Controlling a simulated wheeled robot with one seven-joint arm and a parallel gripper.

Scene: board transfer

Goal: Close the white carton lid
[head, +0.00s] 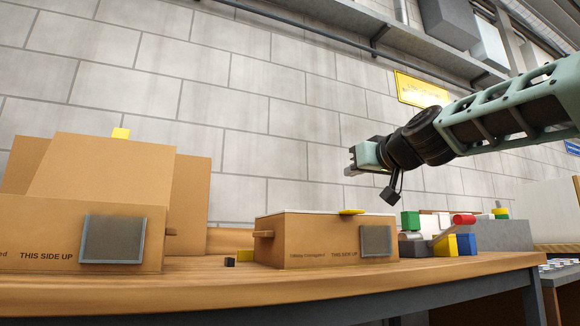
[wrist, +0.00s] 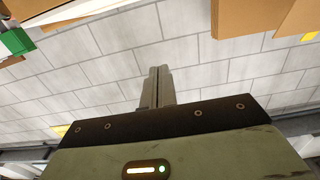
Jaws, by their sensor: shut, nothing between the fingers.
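A smaller brown carton (head: 305,241) stands on the wooden table, with a thin white lid (head: 312,212) lying flat across its top, seen nearly edge-on. A yellow tab (head: 352,211) sticks out at the lid's front edge. I cannot tell whether the lid is fully seated. My gripper (head: 352,161) is above and right of the carton, apart from it, pointing left. In the wrist view my gripper (wrist: 158,72) shows its two fingers together with nothing between them. The wall fills most of that view.
A larger carton (head: 40,225) with raised flaps and a yellow tab stands at the left. A small black block (head: 229,262) lies between the cartons. Green, red, yellow and blue blocks (head: 467,244) and a grey box (head: 505,234) are at the right. The table's front edge (head: 300,287) is clear.

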